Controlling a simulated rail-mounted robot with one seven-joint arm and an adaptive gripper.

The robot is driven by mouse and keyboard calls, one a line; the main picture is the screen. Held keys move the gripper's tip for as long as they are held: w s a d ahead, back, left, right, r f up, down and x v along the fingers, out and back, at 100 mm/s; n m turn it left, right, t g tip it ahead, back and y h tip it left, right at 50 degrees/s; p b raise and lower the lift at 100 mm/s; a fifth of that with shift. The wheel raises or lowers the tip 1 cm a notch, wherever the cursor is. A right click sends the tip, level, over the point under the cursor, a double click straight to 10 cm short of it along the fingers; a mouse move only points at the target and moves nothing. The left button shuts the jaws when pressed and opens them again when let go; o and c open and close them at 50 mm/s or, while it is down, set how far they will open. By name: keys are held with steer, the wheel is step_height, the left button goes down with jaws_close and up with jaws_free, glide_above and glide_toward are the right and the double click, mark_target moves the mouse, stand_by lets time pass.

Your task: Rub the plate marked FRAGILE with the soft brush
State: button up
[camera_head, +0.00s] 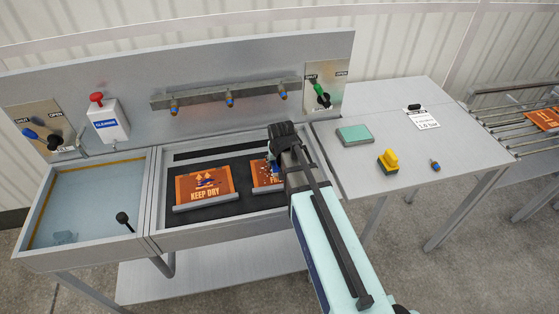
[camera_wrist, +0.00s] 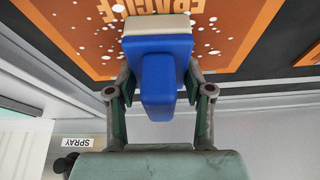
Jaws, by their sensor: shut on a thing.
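The orange plate marked FRAGILE (camera_wrist: 95,38) lies in the dark-floored tray; its lettering appears upside down in the wrist view, with white specks around it. In the head view my arm covers much of this plate (camera_head: 260,182). My gripper (camera_wrist: 160,92) is shut on a blue brush (camera_wrist: 158,80) with a cream bristle block (camera_wrist: 155,25). The brush is over the plate's lettering; I cannot tell whether the bristles touch it. In the head view my gripper (camera_head: 275,165) is above the tray's right part.
A KEEP DRY plate (camera_head: 205,185) lies to the left in the tray (camera_head: 158,200). A water basin (camera_head: 90,205) is further left. The right side table holds a green pad (camera_head: 355,134), a yellow-handled brush (camera_head: 388,161) and a small blue-tipped nozzle (camera_head: 435,165). Nozzles hang on a back rail (camera_head: 200,98).

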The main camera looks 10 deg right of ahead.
steer(key=shift+a, duration=0.45)
step_height(320, 180, up, 3)
steer(key=shift+a+r+p, duration=0.1)
steer(key=shift+a+p, duration=0.05)
steer(key=shift+p, duration=0.65)
steer(key=shift+r+p, duration=1.5)
steer(key=shift+r, duration=1.05)
steer(key=shift+f, duration=0.2)
